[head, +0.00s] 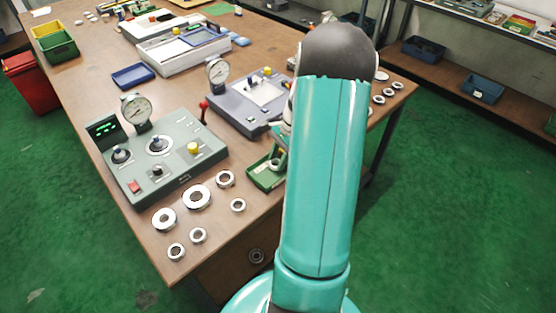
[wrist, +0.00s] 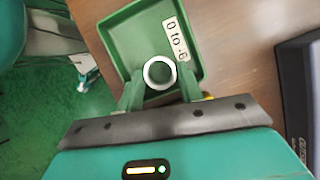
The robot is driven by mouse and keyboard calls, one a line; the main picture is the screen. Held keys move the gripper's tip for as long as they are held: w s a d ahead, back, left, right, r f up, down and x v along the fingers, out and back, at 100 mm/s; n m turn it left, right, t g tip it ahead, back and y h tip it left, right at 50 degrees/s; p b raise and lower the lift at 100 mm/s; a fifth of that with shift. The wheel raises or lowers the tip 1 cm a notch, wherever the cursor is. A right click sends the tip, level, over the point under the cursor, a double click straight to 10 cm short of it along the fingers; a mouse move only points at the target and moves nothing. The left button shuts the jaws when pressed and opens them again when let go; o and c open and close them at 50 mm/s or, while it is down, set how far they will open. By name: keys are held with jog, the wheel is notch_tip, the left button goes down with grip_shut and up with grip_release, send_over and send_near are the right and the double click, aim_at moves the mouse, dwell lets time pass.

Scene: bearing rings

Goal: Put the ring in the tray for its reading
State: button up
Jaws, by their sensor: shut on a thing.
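In the wrist view my gripper (wrist: 160,84) is shut on a small pale metal ring (wrist: 148,76), one finger on each side of it. The ring is over the floor of a green tray (wrist: 122,30) with a white label reading "0 to -6" (wrist: 175,37). I cannot tell whether the ring touches the tray floor. In the head view the green tray (head: 258,177) stands near the table's front right edge, partly behind my arm, which hides most of the gripper. The green-grey gauge station (head: 173,178) has a dial and a lit display (head: 103,128), its digits too small to read.
Several loose rings (head: 196,197) lie in front of the gauge station. A second grey-blue device (head: 237,108) with a dial stands behind the tray. More rings (head: 388,92) lie at the table's right edge. A blue tray (head: 133,76) sits farther back.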

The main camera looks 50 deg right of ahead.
jog(key=shift+f, duration=0.55)
jog(key=shift+f, duration=0.15)
jog(key=o, duration=1.1)
jog(key=shift+c, duration=0.2)
